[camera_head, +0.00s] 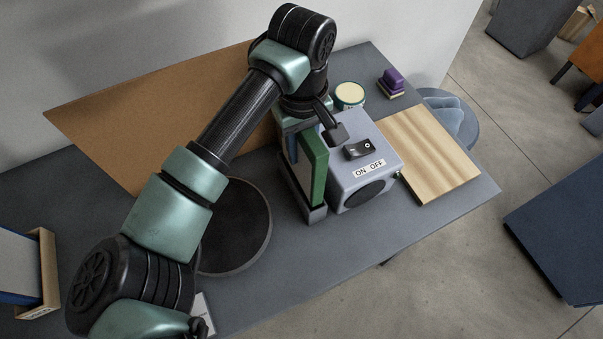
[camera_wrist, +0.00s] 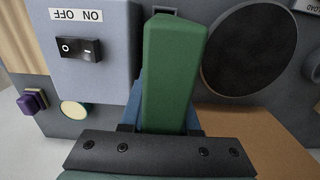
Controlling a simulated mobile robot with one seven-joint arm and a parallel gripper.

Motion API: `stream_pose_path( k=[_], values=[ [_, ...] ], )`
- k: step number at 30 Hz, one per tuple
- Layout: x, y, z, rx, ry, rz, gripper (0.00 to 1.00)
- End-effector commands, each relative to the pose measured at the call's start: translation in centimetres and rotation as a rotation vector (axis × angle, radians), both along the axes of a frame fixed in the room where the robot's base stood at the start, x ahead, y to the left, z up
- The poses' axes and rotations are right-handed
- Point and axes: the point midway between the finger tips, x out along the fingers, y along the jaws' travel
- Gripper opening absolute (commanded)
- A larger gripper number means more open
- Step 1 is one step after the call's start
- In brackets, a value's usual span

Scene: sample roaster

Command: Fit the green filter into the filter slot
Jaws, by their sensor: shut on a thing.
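The green filter (camera_head: 314,172) is a flat upright panel with a green edge, at the left side of the grey roaster box (camera_head: 365,150). My gripper (camera_head: 298,118) is above it, shut on its upper end. In the wrist view the filter (camera_wrist: 173,75) runs away from between my gripper's fingers (camera_wrist: 166,122). The grey filter slot (camera_head: 318,214) shows around the filter's lower end, close against the box. A bit of the slot also shows in the wrist view (camera_wrist: 166,11). I cannot tell how deep the filter sits in it.
The box has an on/off switch (camera_head: 360,149) on top. A dark round tray (camera_head: 238,240) lies to the left. A cream-topped jar (camera_head: 349,94), a purple block (camera_head: 392,80) and a wooden board (camera_head: 425,155) are behind and right. The front table strip is clear.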

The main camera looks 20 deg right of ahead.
Motion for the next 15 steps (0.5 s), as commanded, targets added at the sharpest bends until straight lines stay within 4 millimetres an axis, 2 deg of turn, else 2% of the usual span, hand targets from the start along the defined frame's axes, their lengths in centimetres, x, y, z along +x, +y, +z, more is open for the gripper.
stream_pose_path(
  k=[3, 15],
  values=[
    [-0.1, 0.0, -1.7, 0.0, 0.002, 0.001, 0.0],
    [0.0, 0.0, -6.3, 0.0, 0.0, -0.001, 0.0]
  ],
)
